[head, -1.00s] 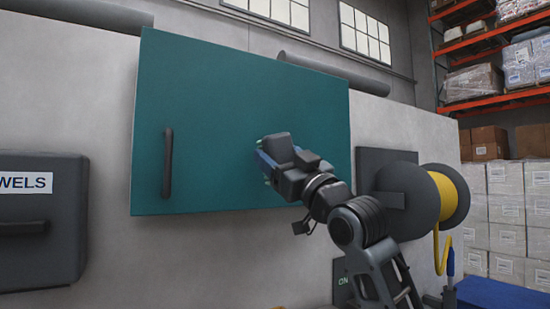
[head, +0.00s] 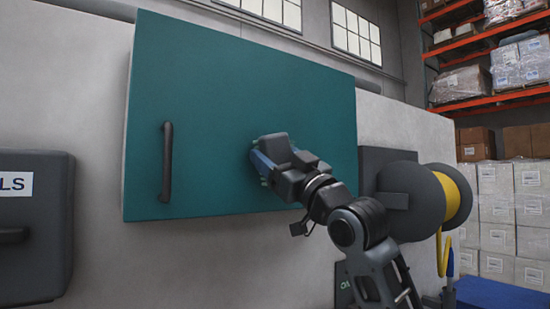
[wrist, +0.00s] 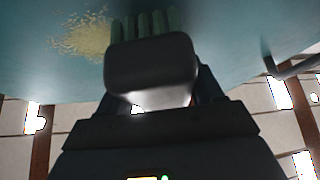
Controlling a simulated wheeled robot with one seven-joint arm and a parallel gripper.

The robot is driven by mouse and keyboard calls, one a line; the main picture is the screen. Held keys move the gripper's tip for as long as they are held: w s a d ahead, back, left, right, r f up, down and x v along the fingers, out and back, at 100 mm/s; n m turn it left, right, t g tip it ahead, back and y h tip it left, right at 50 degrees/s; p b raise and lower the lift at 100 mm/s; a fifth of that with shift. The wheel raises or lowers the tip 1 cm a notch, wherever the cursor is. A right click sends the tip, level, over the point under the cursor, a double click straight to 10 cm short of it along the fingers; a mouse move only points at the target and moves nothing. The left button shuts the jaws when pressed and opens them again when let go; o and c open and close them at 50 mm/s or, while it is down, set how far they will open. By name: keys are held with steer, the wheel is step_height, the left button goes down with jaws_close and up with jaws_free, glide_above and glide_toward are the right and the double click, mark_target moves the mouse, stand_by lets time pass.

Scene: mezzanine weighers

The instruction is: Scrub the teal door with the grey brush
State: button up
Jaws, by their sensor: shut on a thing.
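The teal door (head: 215,95) is a flat panel on the pale wall, with a dark upright handle (head: 167,162) near its left side. My gripper (head: 262,168) is in front of the door's lower middle. It is shut on the grey brush (wrist: 150,65), whose green bristles point at the door. Whether the bristles touch the door I cannot tell. In the wrist view a yellowish speckled patch (wrist: 82,38) lies on the teal surface beside the bristles. In the head view my gripper and arm hide most of the brush, and the patch does not show.
A dark box (head: 40,225) with a partly seen label is on the wall at left. A hose reel (head: 410,195) with yellow hose is close to the right of my arm. Pallet racks and stacked cartons (head: 495,200) stand farther right.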

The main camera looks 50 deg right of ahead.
steer(key=shift+w+d, duration=0.25)
steer(key=shift+w, duration=0.6)
stand_by(0.5)
steer(key=shift+d, duration=0.1)
steer(key=shift+s+d+f+b, duration=0.1)
steer(key=shift+s+d+b, duration=0.15)
steer(key=shift+d+b, duration=0.35)
steer(key=shift+s+d+b, duration=0.2)
steer(key=shift+d+b, duration=0.2)
steer(key=shift+d, duration=0.3)
steer(key=shift+s+d, duration=0.15)
steer(key=shift+d, duration=0.35)
steer(key=s+d+b, duration=0.2)
steer(key=d+b, duration=0.3)
steer(key=d, duration=0.2)
steer(key=shift+d, duration=0.4)
steer(key=shift+b, duration=0.35)
steer(key=shift+w+a+p, duration=0.35)
steer(key=shift+a, duration=0.95)
steer(key=shift+w+a+p, duration=0.3)
steer(key=shift+a+p, duration=0.1)
steer(key=shift+a, duration=0.95)
steer(key=shift+w+a+p, duration=0.35)
steer(key=shift+a, duration=0.95)
